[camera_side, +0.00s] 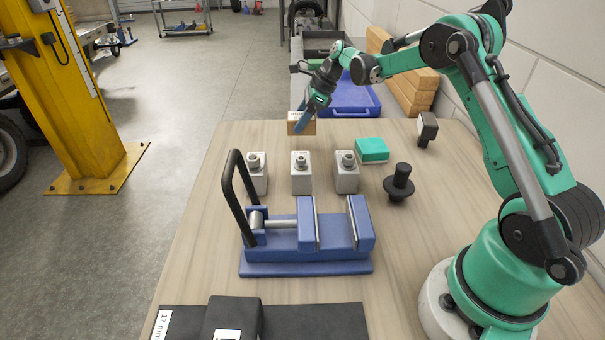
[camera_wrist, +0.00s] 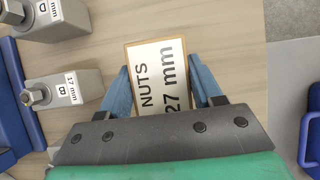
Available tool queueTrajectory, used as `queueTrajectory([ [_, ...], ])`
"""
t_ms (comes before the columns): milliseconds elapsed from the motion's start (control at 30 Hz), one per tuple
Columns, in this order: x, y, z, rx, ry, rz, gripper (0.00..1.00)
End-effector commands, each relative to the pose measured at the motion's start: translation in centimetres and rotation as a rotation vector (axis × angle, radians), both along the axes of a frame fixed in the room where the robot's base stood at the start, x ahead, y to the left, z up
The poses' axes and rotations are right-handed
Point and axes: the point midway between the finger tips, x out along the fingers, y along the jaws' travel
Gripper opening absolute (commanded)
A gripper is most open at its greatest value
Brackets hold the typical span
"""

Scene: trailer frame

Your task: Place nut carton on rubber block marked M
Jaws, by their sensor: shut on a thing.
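The nut carton (camera_wrist: 158,72) is a cardboard box with a white label reading "NUTS 27 mm" in the wrist view. In the side view the carton (camera_side: 295,128) is at the far edge of the wooden table. My gripper (camera_wrist: 162,88) has its two blue fingers on either side of the carton and is shut on it. In the side view my gripper (camera_side: 303,122) partly covers the carton. Whether the carton touches the table cannot be told. A black block (camera_side: 232,316) with a white label lies at the near left; its mark is cut off and unreadable.
Several grey blocks with metal nuts, one here (camera_side: 301,178), stand between the carton and the blue vise (camera_side: 305,245). A green box (camera_side: 372,150), a black knob-like part (camera_side: 398,184) and a dark-headed tool (camera_side: 427,128) are to the right. A flat black strip (camera_side: 178,322) reads "17 mm".

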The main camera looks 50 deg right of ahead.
Motion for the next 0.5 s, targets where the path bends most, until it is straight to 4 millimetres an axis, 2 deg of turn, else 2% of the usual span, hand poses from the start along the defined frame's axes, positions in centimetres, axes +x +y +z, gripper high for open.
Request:
queueTrajectory([
  [33,-0.1,0.0,1.7,0.001,-0.001,0.000,0.00],
  [200,-0.1,0.0,7.5,0.000,0.000,0.000,0.00],
  [300,-0.1,0.0,10.2,0.000,0.000,0.000,0.00],
  [500,0.0,0.0,13.6,0.000,0.000,0.000,0.00],
])
